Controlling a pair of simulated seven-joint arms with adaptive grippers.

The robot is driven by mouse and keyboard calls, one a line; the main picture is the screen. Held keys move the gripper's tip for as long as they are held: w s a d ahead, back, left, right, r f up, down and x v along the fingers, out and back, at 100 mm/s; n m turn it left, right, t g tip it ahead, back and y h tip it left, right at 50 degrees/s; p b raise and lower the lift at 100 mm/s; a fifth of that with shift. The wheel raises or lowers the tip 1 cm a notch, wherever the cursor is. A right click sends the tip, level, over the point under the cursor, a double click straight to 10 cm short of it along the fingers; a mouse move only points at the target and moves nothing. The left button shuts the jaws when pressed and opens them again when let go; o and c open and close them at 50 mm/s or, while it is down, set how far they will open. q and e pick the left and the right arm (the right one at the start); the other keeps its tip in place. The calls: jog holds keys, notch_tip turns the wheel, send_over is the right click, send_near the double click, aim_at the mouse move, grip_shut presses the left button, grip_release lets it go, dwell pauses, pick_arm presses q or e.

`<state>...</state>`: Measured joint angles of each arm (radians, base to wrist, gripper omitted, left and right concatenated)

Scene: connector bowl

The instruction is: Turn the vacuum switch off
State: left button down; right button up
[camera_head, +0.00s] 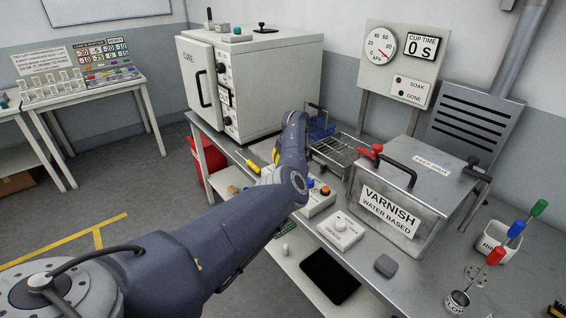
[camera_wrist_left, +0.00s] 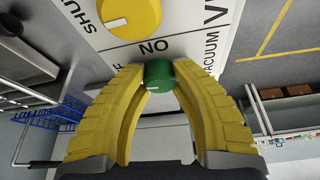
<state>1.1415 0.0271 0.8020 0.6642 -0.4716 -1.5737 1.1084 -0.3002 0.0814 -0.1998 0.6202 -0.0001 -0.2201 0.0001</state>
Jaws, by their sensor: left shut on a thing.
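The vacuum switch is a green round knob (camera_wrist_left: 158,75) with a short white mark on its lower left rim. It sits on a white panel (camera_wrist_left: 185,45) with partly cut-off lettering, including "VACUUM" and "ON" upside down, and a letter F beside the knob. My left gripper (camera_wrist_left: 158,84) has its two yellow fingers closed around the green knob. In the head view, my own arm hides the knob and most of this gripper. I cannot tell from the mark which setting the knob is at. My right gripper is in neither view.
A larger yellow knob (camera_wrist_left: 130,15) sits close to the green one on the panel. In the head view, a white oven (camera_head: 260,75), a wire rack (camera_head: 335,152) and a varnish tank (camera_head: 400,190) stand around my arm.

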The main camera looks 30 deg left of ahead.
pick_arm(q)
jog(key=shift+r+n, duration=0.1)
jog(key=shift+n, duration=0.5)
jog(key=shift+a+n+g, duration=0.1)
jog(key=shift+n+g, duration=0.2)
jog(key=c, duration=1)
grip_release()
jog(key=v, duration=1.1)
jog(key=shift+d+r, duration=0.3)
jog(key=shift+s, duration=0.1)
